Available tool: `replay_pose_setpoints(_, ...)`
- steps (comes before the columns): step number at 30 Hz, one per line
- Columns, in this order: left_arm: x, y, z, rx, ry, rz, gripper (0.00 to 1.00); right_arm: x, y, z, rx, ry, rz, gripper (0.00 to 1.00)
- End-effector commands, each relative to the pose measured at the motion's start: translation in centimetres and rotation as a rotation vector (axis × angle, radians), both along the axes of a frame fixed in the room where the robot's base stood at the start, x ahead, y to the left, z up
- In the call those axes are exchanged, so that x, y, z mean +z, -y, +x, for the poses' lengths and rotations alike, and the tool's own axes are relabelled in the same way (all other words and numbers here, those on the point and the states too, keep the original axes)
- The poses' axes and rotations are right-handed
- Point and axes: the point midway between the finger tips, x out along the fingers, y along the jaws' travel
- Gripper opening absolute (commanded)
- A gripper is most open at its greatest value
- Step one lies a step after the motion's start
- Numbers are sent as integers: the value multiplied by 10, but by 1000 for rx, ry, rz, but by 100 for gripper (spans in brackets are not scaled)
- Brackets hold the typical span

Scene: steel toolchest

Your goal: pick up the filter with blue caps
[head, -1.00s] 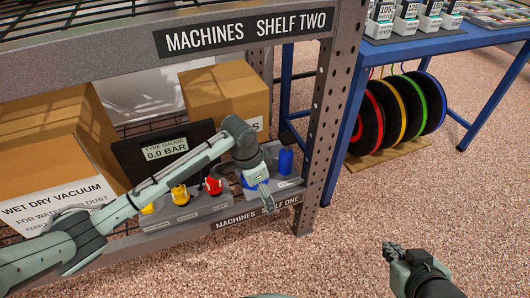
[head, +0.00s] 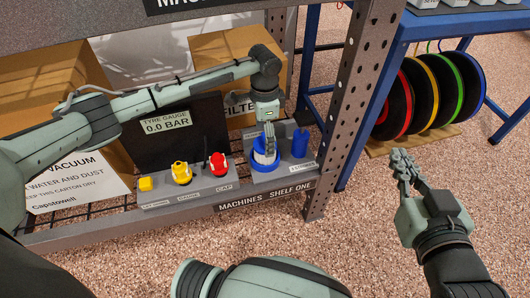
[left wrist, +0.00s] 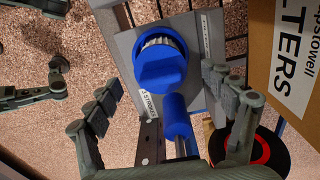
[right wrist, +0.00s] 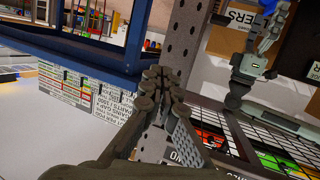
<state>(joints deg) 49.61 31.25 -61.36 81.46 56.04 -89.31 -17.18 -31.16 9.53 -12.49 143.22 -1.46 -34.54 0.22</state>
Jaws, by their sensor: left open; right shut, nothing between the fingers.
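The filter with blue caps (head: 260,158) stands upright on a grey stand on the lower shelf; in the head view my left gripper covers part of it. In the left wrist view its blue top cap (left wrist: 160,66) and pale pleated body show between and beyond the fingers. My left gripper (head: 268,134) points down over the filter; in its wrist view the fingers (left wrist: 162,82) are spread wide, with nothing held. My right gripper (head: 403,160) is shut and empty, out over the floor right of the shelf post; its closed fingertips fill the middle of the right wrist view (right wrist: 160,76).
A blue cylinder (head: 300,144) stands right beside the filter. A red cap (head: 218,164) and yellow parts (head: 181,172) sit to the left, before a dark tyre gauge panel (head: 166,124). A perforated post (head: 350,110) bounds the right; cartons stand behind.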

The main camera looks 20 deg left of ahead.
Motion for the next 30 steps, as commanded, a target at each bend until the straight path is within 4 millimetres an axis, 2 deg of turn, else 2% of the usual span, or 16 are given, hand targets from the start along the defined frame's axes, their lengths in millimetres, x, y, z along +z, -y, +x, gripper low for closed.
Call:
replay_pose_setpoints(3, -9, 0, 0, -1, 0, 0, 83, 8, -5, 1, 10, 41, 18, 0)
replay_pose_setpoints(11, -10, 0, 0, -1, 1, 1, 83, 11, -6, 2, 12, 51, 23, 0)
replay_pose_setpoints(27, -10, 0, 0, -1, 1, 0, 16, 11, -6, 2, 11, 51, 22, 0)
replay_pose_setpoints(28, -10, 0, 0, -1, 1, 0, 12, 11, -6, 2, 11, 51, 22, 0)
replay_pose_setpoints(30, -10, 0, 0, -1, 1, 0, 12, 11, -6, 2, 11, 51, 22, 0)
